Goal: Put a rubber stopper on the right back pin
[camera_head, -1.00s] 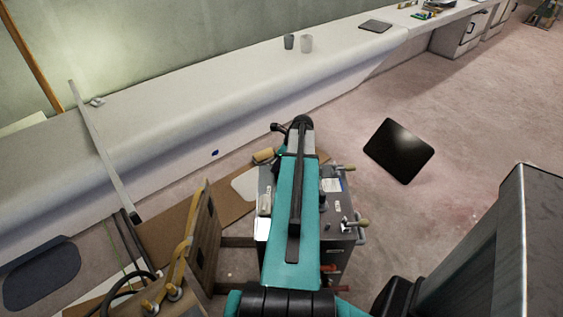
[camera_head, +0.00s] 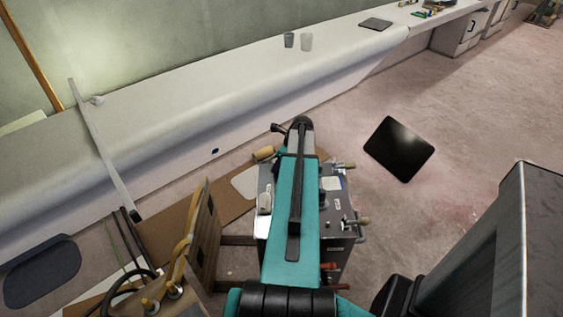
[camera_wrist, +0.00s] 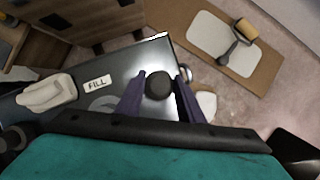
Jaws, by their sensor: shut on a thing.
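My gripper (camera_wrist: 161,75) has its two purple fingers on either side of a dark round rubber stopper (camera_wrist: 158,86) and is shut on it. The stopper is over the dark top of a grey metal box (camera_wrist: 128,60), near the box's edge. I cannot tell whether it touches anything beneath, and I cannot make out the right back pin. In the head view my teal arm covers the middle of the box (camera_head: 338,207) and hides the gripper and stopper.
A paint roller (camera_wrist: 240,38) lies on cardboard beside the box. A wooden panel (camera_head: 203,240) stands at left. A black flat panel (camera_head: 399,149) lies on open floor at right.

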